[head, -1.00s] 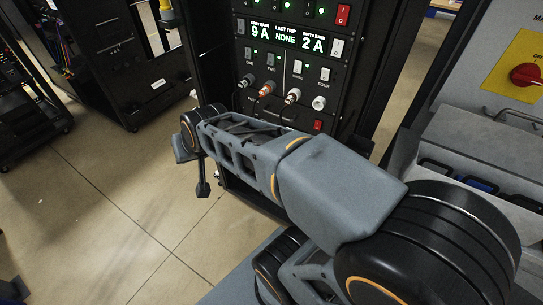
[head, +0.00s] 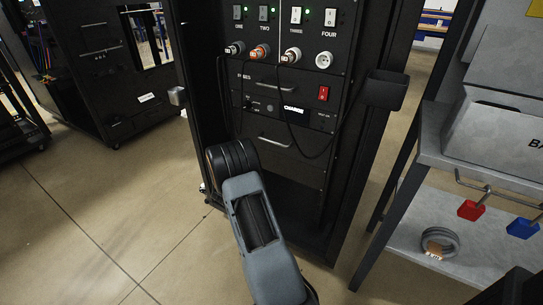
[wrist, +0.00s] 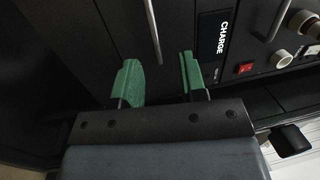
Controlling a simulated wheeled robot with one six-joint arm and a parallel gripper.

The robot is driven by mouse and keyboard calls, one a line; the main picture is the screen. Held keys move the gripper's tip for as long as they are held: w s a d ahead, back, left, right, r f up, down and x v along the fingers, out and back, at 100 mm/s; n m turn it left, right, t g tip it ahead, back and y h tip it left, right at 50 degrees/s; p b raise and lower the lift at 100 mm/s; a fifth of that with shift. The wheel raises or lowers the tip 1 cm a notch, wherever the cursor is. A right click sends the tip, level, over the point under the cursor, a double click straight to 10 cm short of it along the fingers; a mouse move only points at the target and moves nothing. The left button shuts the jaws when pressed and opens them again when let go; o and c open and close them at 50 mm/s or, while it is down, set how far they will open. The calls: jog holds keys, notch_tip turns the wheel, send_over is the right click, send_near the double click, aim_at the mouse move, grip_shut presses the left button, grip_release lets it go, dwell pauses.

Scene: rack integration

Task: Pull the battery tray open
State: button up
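In the head view, a dark drawer front with a thin bar handle (head: 275,141) lies below the CHARGE panel (head: 293,110). I take it for the battery tray, though I read no label on it; it looks closed. In the wrist view, its handle (wrist: 153,32) shows ahead of my gripper (wrist: 161,75), roughly in line with the gap between the fingers. The two green fingers are apart with nothing between them, and they look short of the handle. In the head view, my arm hides the gripper.
A fuse drawer handle (head: 270,86) and a red switch (head: 323,93) sit above. A black cable hangs across the rack's right side. A dark box (head: 385,90) juts from the right post. A grey bench (head: 405,240) stands at right. The floor at left is clear.

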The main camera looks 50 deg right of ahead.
aim_at(272, 142)
jog(key=shift+m+g+h, duration=0.4)
jog(key=shift+m+g, duration=0.1)
jog(key=shift+g, duration=0.2)
jog(key=b+x, duration=0.1)
jog(key=x, duration=0.3)
jog(key=f+b+x, duration=0.1)
jog(key=x, duration=0.4)
jog(key=s+f+x, duration=0.1)
jog(key=x, duration=0.3)
jog(key=shift+d+b, duration=0.4)
jog(key=shift+d, duration=0.3)
grip_shut()
